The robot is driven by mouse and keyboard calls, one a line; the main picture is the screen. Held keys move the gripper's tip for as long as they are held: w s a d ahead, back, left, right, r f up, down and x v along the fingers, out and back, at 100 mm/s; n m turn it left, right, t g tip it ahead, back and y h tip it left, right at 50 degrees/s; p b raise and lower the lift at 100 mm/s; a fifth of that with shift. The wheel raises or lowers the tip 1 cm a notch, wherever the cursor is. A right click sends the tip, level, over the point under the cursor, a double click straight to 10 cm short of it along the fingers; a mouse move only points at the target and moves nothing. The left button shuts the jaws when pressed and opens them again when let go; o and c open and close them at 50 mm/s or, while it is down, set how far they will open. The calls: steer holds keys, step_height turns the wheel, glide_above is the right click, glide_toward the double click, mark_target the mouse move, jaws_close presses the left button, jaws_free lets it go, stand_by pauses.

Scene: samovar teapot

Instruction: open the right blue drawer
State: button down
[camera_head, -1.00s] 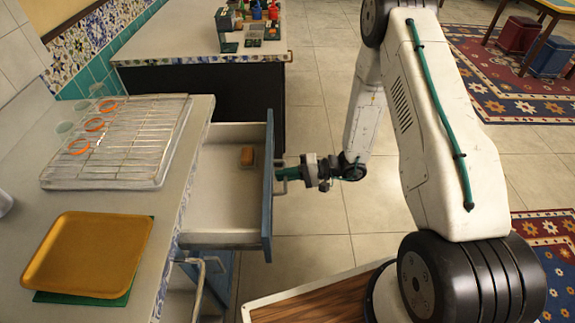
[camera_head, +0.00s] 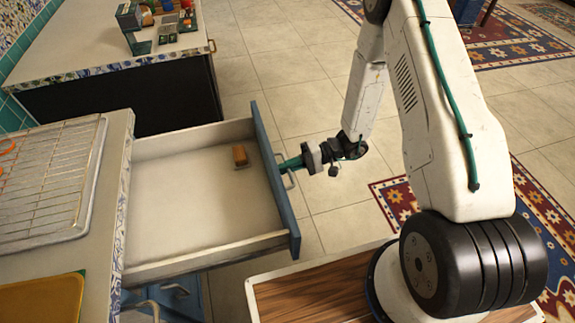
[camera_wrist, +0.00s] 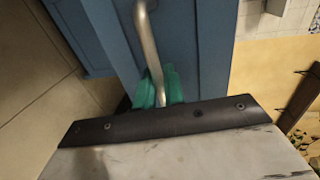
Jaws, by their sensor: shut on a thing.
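The blue drawer (camera_head: 276,180) stands pulled far out from the counter, with its pale inside showing in the head view. A small orange-brown block (camera_head: 240,155) lies inside near the drawer's front. My gripper (camera_head: 284,165) is at the outer side of the blue front, shut on the metal drawer handle (camera_head: 291,178). In the wrist view, the green fingers (camera_wrist: 158,88) close around the handle bar (camera_wrist: 149,45), which runs up along the blue front (camera_wrist: 195,45).
The counter (camera_head: 112,165) with a wire rack (camera_head: 50,180) and a yellow tray (camera_head: 42,300) is at the left. Another counter (camera_head: 110,55) with small items stands behind. Tiled floor is open beyond my gripper, with patterned rugs at the right.

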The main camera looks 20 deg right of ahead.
steer(key=shift+w+d, duration=0.1)
steer(key=c, duration=1.6)
jaws_free()
steer(key=shift+c, duration=0.2)
steer(key=v, duration=0.7)
steer(key=shift+d, duration=0.4)
